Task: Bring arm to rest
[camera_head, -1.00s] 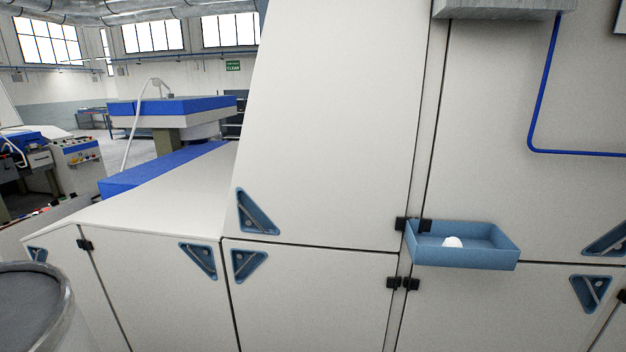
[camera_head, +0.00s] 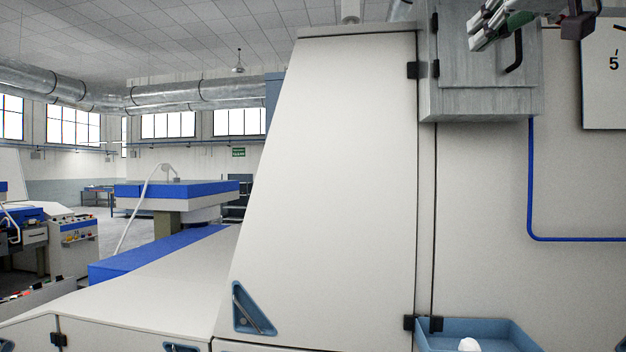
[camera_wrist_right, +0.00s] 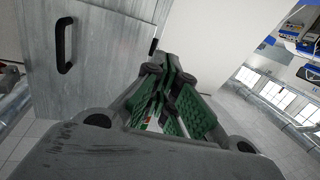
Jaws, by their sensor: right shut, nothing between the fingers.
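My right gripper (camera_head: 490,30) shows at the top right of the head view, in front of a grey metal cabinet (camera_head: 455,75). It is shut and empty. In the right wrist view its green-padded fingers (camera_wrist_right: 170,95) lie close together, beside the cabinet door with its black handle (camera_wrist_right: 64,45). I cannot tell whether the fingers touch the cabinet. My left gripper is in neither view.
A blue tray (camera_head: 500,328) with a white object (camera_head: 468,344) in it is fixed low on the pale machine panels (camera_head: 320,180). A blue pipe (camera_head: 530,190) runs down the wall at right. Open hall floor lies far left.

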